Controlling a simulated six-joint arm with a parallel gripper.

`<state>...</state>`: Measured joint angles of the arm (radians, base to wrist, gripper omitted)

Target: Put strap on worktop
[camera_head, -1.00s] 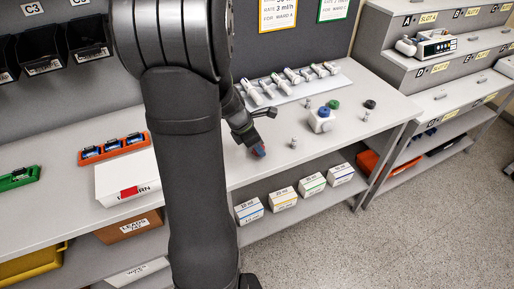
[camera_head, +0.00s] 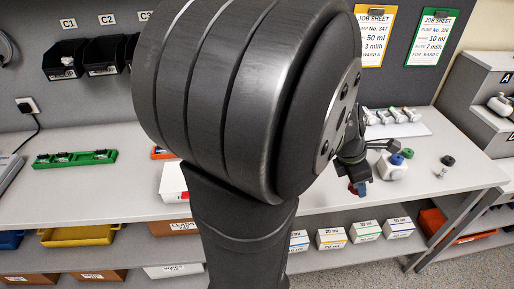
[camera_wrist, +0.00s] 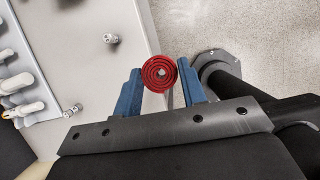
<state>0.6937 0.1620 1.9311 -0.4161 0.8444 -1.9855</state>
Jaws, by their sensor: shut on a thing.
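The strap (camera_wrist: 159,74) shows in the wrist view as a rolled red coil. My gripper (camera_wrist: 162,92) is shut on it, with a blue finger on each side of the coil. In the head view my gripper (camera_head: 358,187) is over the front part of the worktop (camera_head: 110,195), to the right of my large arm link. The strap is too small to make out clearly there. In the wrist view the worktop's front edge runs just behind the coil, with floor beyond it. I cannot tell how high the strap is.
A white block with blue and green knobs (camera_head: 393,167) stands right of my gripper. A white tray with several syringes (camera_head: 400,124) lies behind. A green rack (camera_head: 75,159) is at the left.

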